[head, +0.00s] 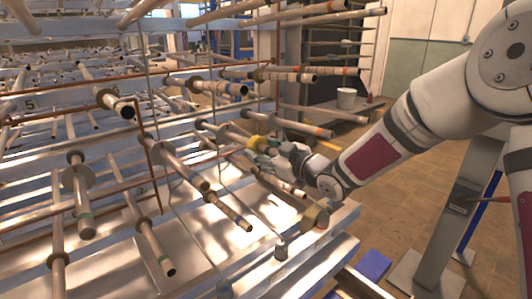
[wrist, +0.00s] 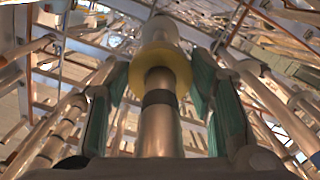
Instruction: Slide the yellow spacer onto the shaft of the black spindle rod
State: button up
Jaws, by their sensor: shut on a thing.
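The yellow spacer (wrist: 160,55) is a ring between the two green finger pads of my gripper (wrist: 161,80) in the wrist view. My gripper is shut on it. A metal rod with a dark band (wrist: 158,98) runs through the middle of the picture, and the spacer appears around it. Whether the spacer touches the rod cannot be told. In the head view the yellow spacer (head: 252,142) shows at the tip of my gripper (head: 262,145), among the rods at the rack's right side. Which rod is the black spindle rod is not clear; my gripper partly hides the rod there.
Many metal rods with collars stick out of the rack close around my gripper, including a rod with an orange band (head: 318,131) just above it. A metal ledge (head: 300,247) lies below.

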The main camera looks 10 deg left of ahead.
jog(key=shift+w+a, duration=0.2)
jog(key=shift+a, duration=0.1)
jog(key=o, duration=1.2)
jog(key=shift+d, duration=0.1)
jog(key=v, duration=1.2)
